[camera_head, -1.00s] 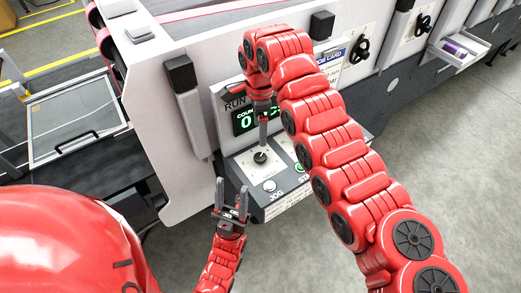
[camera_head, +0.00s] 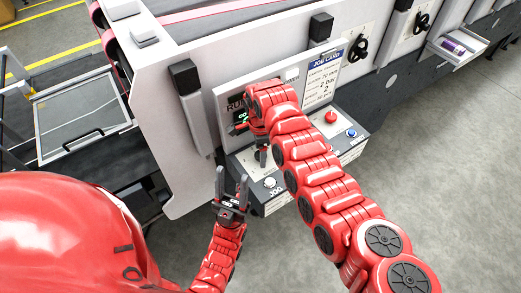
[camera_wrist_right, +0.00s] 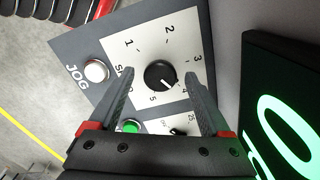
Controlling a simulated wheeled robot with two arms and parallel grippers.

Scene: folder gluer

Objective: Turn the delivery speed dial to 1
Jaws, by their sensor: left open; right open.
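The delivery speed dial (camera_wrist_right: 160,75) is a round black knob on a white plate numbered 1 to 5 in the right wrist view. Its white pointer mark faces the lower right, near the 4. My right gripper (camera_wrist_right: 159,76) is open, with its fingertips on either side of the knob and visible gaps between. In the head view my right gripper (camera_head: 262,152) is over the control panel, and it and its arm hide most of the dial. My left gripper (camera_head: 231,186) is open and empty, pointing up at the panel's left front edge.
Beside the dial are a white JOG button (camera_wrist_right: 96,71) and a green button (camera_wrist_right: 131,126). A lit display (camera_wrist_right: 285,130) stands close on the right. A red button (camera_head: 331,117) and a blue button (camera_head: 351,133) sit at the panel's right. A job card (camera_head: 323,78) is behind.

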